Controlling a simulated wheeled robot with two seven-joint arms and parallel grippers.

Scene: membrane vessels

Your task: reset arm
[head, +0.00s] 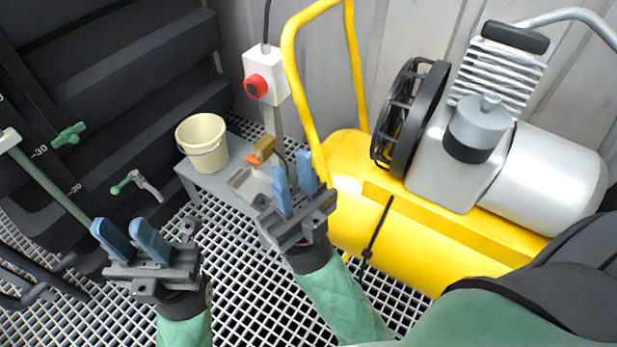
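My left gripper (131,240) is at the lower left, above the white grating floor. Its two blue fingers stand apart with a gap between them, and it holds nothing that I can see. My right gripper (294,180) is near the middle, in front of the small grey bench and close to the yellow tank. Its blue fingers are also apart with nothing visible between them. My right gripper hides part of the bench's right end.
A cream bucket (203,143) stands on the grey bench (216,182). A yellow compressor (415,238) with a tall handle fills the right. A red button box (265,77) stands behind the bench. Black vessels (120,60) with green valve handles (69,136) are at left. Grating (240,285) lies open between my arms.

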